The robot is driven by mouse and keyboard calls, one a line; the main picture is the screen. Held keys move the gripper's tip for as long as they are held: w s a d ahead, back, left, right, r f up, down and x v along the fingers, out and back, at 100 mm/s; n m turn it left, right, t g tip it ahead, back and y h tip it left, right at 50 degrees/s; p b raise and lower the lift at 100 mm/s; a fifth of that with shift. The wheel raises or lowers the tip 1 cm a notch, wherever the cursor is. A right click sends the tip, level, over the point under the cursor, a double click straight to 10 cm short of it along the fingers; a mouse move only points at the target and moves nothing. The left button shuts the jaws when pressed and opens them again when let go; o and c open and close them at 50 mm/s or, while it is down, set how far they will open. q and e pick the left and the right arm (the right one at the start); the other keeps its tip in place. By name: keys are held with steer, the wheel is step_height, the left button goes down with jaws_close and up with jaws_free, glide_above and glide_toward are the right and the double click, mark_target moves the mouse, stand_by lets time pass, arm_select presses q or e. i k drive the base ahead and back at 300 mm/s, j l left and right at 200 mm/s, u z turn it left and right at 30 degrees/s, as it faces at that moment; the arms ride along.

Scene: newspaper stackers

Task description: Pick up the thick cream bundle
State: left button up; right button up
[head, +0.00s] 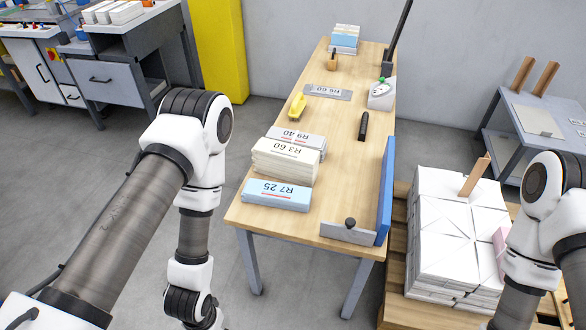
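The thick cream bundle (284,164) lies on the wooden table (335,190), near its left edge. It is a tall stack of cream sheets with a label reading R3 60 on top. A blue bundle (277,196) marked R7 25 lies in front of it. A grey-white bundle (297,138) marked R9 40 lies just behind it. My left arm comes in from the left and its wrist hangs down left of the table; the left gripper is out of frame. My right arm is at the right edge and its gripper is also out of frame.
A blue upright board (384,190) and a grey plate with a black knob (349,232) stand at the table's front right. A yellow tool (297,107), a grey R6 60 plate (328,92) and a black tool (363,126) lie behind. White stacks (456,240) stand on a pallet at right.

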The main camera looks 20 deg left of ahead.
mark_target(298, 165)
steer(key=i+j+z, duration=0.1)
steer(key=j+z, duration=0.55)
steer(key=z, duration=0.15)
steer(key=j+z, duration=0.5)
steer(key=j, duration=0.55)
steer(key=k+j, duration=0.1)
steer(key=j, duration=0.5)
steer(key=j+z, duration=0.15)
steer(key=j, duration=0.45)
steer(key=k+j, duration=0.15)
steer(key=j, duration=0.5)
steer(key=i+l, duration=0.2)
steer(key=l+z, duration=0.05)
